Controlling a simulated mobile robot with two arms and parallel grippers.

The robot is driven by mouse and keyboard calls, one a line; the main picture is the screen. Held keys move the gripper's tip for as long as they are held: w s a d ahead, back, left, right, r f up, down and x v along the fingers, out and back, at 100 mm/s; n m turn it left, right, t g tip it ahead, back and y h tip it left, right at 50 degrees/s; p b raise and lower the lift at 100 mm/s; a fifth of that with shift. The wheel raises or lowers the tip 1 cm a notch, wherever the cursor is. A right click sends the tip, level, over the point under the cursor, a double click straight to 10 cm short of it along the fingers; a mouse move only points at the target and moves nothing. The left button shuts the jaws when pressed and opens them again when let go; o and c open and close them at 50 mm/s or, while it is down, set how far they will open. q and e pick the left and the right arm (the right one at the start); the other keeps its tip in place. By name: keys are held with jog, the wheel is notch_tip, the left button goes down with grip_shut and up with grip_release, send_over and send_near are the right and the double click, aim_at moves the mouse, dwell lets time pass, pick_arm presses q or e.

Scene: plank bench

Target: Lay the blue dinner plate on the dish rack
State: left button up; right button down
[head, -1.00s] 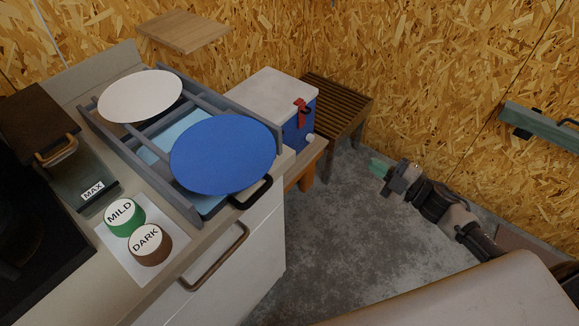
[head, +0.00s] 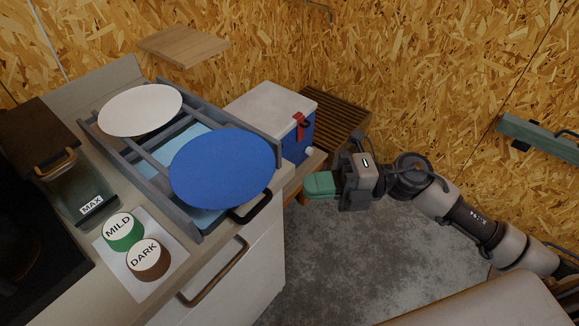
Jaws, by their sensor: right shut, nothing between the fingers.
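The blue dinner plate (head: 222,168) lies on the right part of the grey dish rack (head: 133,168), over its slats. A white plate (head: 140,109) lies on the rack's left part. My right gripper (head: 307,186), with green fingertips, is shut and empty to the right of the blue plate, apart from it, beyond the counter's edge. My left gripper is not in view.
Two lidded tins, MILD (head: 124,232) and DARK (head: 148,259), stand on a white mat in front of the rack. A dark canister marked MAX (head: 82,186) stands at left. A blue-and-white cooler (head: 275,112) sits behind the plate. Floor is open at right.

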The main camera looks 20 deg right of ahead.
aim_at(273, 165)
jog(key=shift+w+a+p, duration=0.5)
jog(key=shift+w+a, duration=1.25)
jog(key=shift+a, duration=0.1)
jog(key=w+a, duration=0.2)
jog(key=w, duration=0.1)
jog(key=shift+f, duration=0.1)
